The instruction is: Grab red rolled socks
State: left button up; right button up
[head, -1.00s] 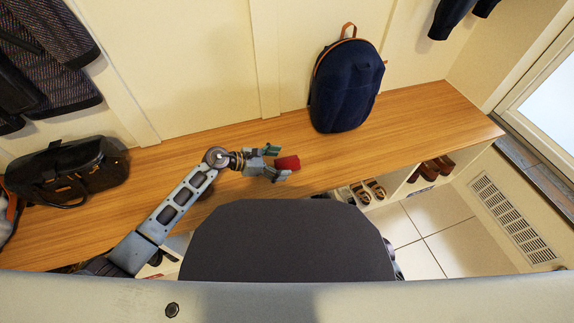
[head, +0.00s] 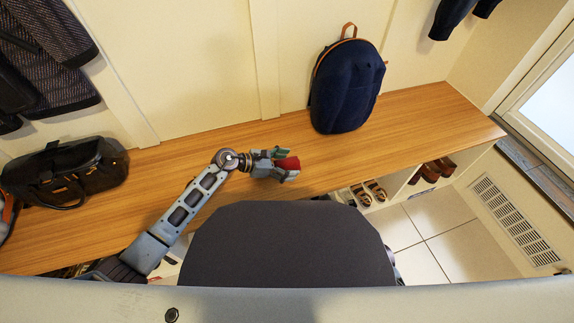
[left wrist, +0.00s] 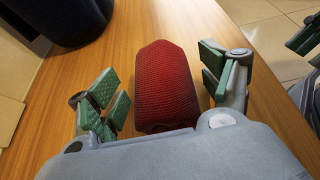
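The red rolled socks (head: 289,163) lie on the wooden bench top (head: 410,116). In the left wrist view the red socks (left wrist: 166,87) fill the space between the two fingers, with a gap on each side. My left gripper (head: 284,164) is open around the socks, and its green finger pads (left wrist: 160,90) stand on both sides without visibly touching them. At the right edge of the left wrist view, part of another gripper (left wrist: 304,45) with a green pad shows, likely my right one. Its opening cannot be made out.
A dark blue backpack (head: 346,84) stands on the bench behind and right of the socks. A black bag (head: 66,172) sits at the left end. Shoes (head: 431,168) and sandals (head: 368,191) are in cubbies below. The bench right of the backpack is clear.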

aim_at(287, 160)
pick_arm(q)
jog(key=c, duration=0.7)
jog(key=shift+r, duration=0.1)
jog(key=shift+r+p, duration=0.4)
jog(key=shift+r, duration=0.35)
notch_tip(287, 160, up, 7)
jog(key=p, duration=0.3)
jog(key=shift+r, duration=0.7)
pick_arm(e)
notch_tip(287, 160, up, 7)
jog(key=d+g+h, duration=0.1)
jog(key=shift+s+d+r+n+g, duration=0.2)
jog(key=shift+d+n+g, duration=0.1)
jog(key=shift+n, duration=0.1)
